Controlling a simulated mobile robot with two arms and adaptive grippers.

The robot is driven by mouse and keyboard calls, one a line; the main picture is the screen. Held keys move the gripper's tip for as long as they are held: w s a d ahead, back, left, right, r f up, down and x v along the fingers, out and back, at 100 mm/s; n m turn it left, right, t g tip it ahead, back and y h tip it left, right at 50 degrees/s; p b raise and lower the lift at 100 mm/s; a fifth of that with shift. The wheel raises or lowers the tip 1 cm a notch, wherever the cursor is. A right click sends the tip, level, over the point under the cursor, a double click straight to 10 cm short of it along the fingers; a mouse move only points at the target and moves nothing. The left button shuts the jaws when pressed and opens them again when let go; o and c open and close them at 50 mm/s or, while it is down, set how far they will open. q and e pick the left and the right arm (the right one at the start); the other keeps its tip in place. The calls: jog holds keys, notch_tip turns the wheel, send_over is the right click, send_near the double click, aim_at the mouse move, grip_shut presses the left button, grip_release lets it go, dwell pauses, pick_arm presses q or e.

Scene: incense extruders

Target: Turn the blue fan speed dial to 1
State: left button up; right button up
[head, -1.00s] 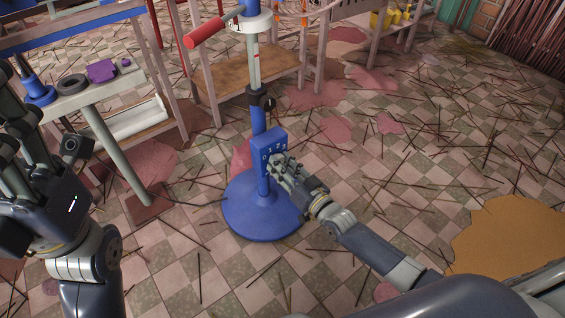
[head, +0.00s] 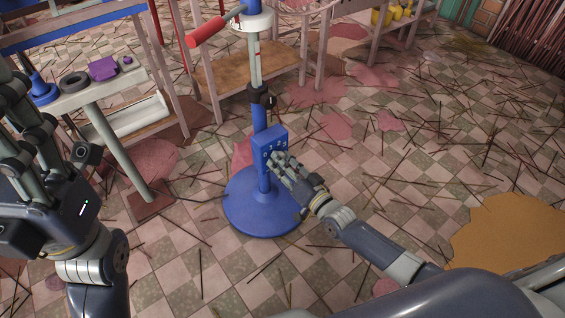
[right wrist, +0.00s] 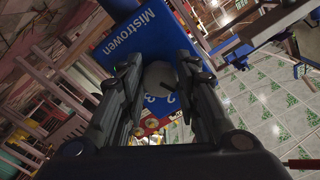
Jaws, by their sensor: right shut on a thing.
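The blue control box (head: 264,146) of the fan is mounted on a blue pole (head: 258,120) with a round blue base (head: 245,212). White digits show along its upper face. My right gripper (head: 275,163) is at the front of the box and covers its lower part. In the right wrist view, its fingers are shut on a pale round dial (right wrist: 158,76) on the blue face marked "Mistrowen". The dial's pointer and setting cannot be read. My left gripper (head: 22,112) is raised at the left edge, away from the fan; its fingertips are not clear.
A narrow table (head: 82,94) with a black ring and a purple block stands left of the fan. A wooden shelf (head: 232,84) is behind it. A red handle (head: 206,32) sticks out above. Thin sticks litter the tiled floor.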

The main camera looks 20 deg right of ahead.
jog(key=o, duration=1.1)
jog(key=shift+c, duration=0.2)
jog(key=shift+s, duration=0.1)
jog(key=v, duration=1.2)
